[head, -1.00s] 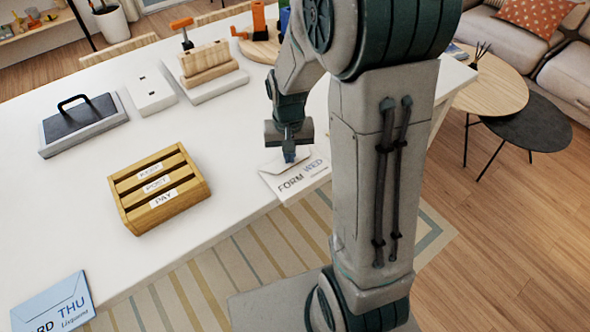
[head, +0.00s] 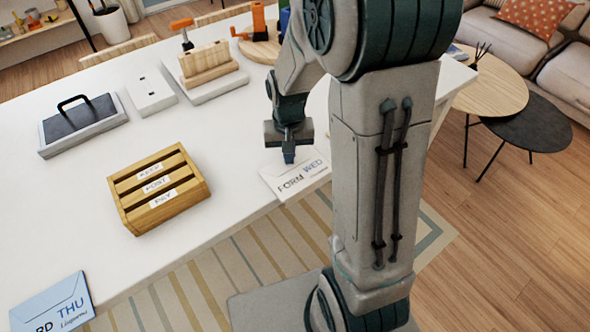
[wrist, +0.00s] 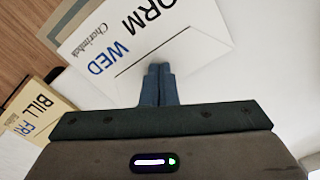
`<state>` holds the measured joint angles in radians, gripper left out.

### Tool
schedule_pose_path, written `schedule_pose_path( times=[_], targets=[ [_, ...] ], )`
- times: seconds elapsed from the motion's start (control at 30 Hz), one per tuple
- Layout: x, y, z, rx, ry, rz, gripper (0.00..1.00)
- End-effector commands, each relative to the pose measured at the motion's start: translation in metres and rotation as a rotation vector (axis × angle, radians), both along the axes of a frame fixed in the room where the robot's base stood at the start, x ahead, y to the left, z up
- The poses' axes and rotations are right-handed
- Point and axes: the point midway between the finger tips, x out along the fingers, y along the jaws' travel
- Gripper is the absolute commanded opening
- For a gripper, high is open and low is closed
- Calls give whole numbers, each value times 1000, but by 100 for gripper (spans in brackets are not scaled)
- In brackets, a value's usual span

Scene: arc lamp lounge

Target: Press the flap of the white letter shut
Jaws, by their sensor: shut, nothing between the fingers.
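The white letter (head: 298,180), printed "FORM WED", lies on the white table near its front edge, partly behind my arm. In the wrist view the letter (wrist: 128,35) shows its flap creases, and the flap looks flat against it. My gripper (head: 289,160) is shut and empty, pointing down at the flap end of the letter. In the wrist view the shut fingertips (wrist: 158,68) are over the flap and seem to touch it; exact contact is hard to tell.
A wooden sorter (head: 140,205) labelled KEEP, POST and PAY stands left. A blue "THU" letter (head: 52,305) lies at the lower left. A tan "BILL" envelope (wrist: 40,108) shows in the wrist view. A handled black-topped block (head: 84,125) stands farther back.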

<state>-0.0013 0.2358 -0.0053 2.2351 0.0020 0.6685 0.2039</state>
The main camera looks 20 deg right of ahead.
Motion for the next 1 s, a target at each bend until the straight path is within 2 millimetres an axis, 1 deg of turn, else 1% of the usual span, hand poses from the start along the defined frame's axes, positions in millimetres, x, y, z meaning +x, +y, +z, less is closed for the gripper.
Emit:
schedule_pose_path(
  times=[0.03, 0.57, 0.67, 1.0],
  targets=[
    [-2, 0, -3, 0, 6, 0, 0],
    [-3, 0, -3, 0, 9, 0, 0],
    [-3, 0, 1, 0, 9, 0, 0],
    [-1, 0, 30, 0, 4, 0, 0]
  ],
)
